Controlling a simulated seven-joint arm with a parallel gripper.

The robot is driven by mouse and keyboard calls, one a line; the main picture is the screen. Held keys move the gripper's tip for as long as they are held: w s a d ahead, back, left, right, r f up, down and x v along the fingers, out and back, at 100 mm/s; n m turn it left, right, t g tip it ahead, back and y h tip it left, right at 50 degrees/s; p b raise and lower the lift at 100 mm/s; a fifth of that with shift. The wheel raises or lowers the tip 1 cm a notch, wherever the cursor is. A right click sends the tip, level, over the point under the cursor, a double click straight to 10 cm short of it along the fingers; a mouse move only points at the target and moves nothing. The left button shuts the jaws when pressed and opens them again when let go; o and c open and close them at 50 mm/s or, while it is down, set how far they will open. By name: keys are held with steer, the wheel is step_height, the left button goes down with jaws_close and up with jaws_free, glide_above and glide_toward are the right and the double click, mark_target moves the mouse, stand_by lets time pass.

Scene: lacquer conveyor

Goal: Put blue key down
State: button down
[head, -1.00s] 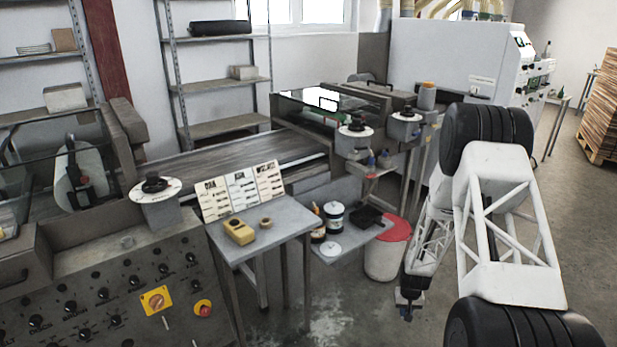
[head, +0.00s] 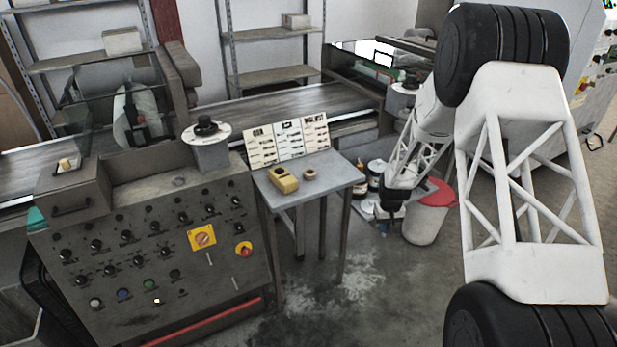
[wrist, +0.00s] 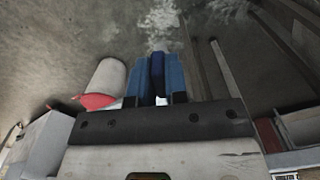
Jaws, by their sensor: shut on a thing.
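The blue key (wrist: 157,72) shows in the wrist view as a dark blue piece between the two lighter blue fingers of my gripper (wrist: 158,78). My gripper is shut on it, and bare floor lies beyond. In the head view my gripper (head: 382,227) hangs at the end of my arm, beside the white bucket and to the right of the small grey table (head: 330,175). The key is too small to make out in the head view.
The table holds a yellow device (head: 283,181), a small ring-shaped roll (head: 310,174) and upright cards (head: 288,141). A white bucket (head: 420,225) with a red rim stands right of my gripper. A control cabinet (head: 140,250) stands left. Free floor lies in front.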

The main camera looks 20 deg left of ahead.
steer(key=s+a+r+n, duration=0.2)
steer(key=s+a+r, duration=0.1)
steer(key=a+r, duration=0.6)
steer(key=s+a+r+n, duration=0.2)
steer(key=a+r, duration=0.7)
steer(key=a, duration=0.6)
steer(key=shift+s+a+n, duration=0.2)
steer(key=shift+s+n, duration=0.1)
steer(key=shift+s, duration=0.6)
steer(key=shift+w+a, duration=0.1)
steer(key=shift+w, duration=0.05)
glide_above(306, 183)
steer(key=shift+w+f, duration=0.1)
steer(key=shift+f, duration=0.65)
steer(key=shift+f, duration=1.8)
